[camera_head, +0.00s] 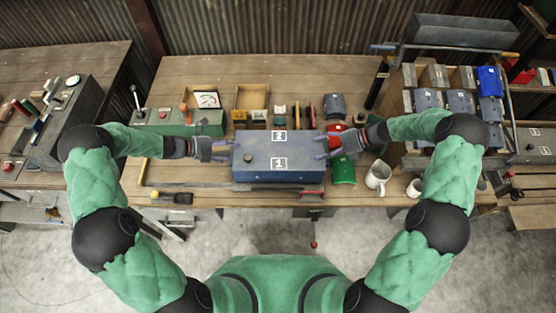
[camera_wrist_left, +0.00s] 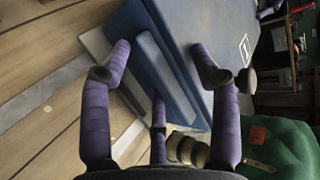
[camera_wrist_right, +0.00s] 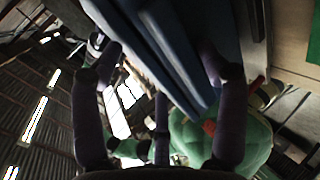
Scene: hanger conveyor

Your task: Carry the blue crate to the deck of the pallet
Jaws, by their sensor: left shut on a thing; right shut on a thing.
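The blue crate (camera_head: 270,167) is a closed box with white labels on top, in the middle of the head view at the bench's front part. My left gripper (camera_head: 222,151) is shut on its left end, and my right gripper (camera_head: 328,142) is shut on its right end. In the left wrist view the purple fingers are at the crate's blue end wall and rim (camera_wrist_left: 165,62). In the right wrist view the fingers are at the opposite blue end (camera_wrist_right: 168,45). I cannot tell whether the crate touches the bench. I cannot make out the pallet clearly.
The wooden bench (camera_head: 210,192) carries a green machine (camera_head: 190,124), wooden trays, several coloured bins, a green bin (camera_head: 343,170) and a white mug (camera_head: 378,177) right of the crate. A bin rack (camera_head: 440,100) stands right. Concrete floor (camera_head: 270,230) lies in front.

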